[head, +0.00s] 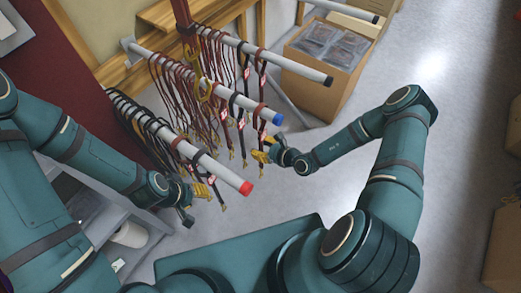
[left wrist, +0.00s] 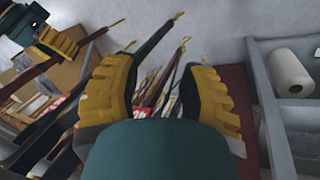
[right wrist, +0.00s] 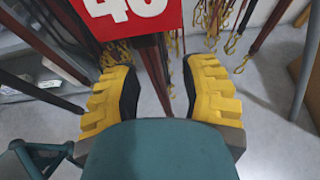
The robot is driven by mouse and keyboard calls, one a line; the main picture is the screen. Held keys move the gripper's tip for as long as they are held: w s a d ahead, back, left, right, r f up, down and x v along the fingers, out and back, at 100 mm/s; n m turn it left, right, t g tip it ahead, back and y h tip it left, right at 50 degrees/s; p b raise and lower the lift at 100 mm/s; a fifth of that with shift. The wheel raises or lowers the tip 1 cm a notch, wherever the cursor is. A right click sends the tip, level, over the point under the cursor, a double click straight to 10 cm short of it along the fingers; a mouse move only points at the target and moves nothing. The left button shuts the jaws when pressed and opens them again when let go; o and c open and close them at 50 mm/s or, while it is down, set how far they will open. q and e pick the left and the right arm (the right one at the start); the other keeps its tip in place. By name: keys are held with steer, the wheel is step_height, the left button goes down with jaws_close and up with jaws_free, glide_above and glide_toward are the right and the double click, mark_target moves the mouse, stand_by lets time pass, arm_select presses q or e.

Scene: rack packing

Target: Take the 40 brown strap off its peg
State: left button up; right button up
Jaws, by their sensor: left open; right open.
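In the right wrist view a red tag reading 40 (right wrist: 135,14) fills the top, with a brown strap (right wrist: 154,62) hanging below it between my right fingers. My right gripper (right wrist: 160,88) is open around that strap, not closed on it. In the head view my right gripper (head: 264,155) is beside the straps below the blue-tipped peg (head: 240,102); a brown strap (head: 261,112) hangs near that tip. My left gripper (head: 203,190) is open below the red-tipped peg (head: 220,172); in the left wrist view its fingers (left wrist: 160,82) have dark straps beyond them.
A black-tipped peg (head: 300,68) and another peg behind carry or neighbour more straps. Several brown and black straps crowd the pegs. An open cardboard box (head: 298,88) stands behind at right. A grey shelf unit (head: 150,222) is at lower left.

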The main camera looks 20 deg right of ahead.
steer(key=shift+o, duration=0.3)
arm_select(q)
steer(key=shift+s, duration=0.1)
arm_select(e)
jaws_close()
arm_select(q)
steer(key=shift+r, duration=0.2)
arm_select(e)
steer(key=shift+d+r, duration=0.1)
steer(key=shift+r, duration=0.1)
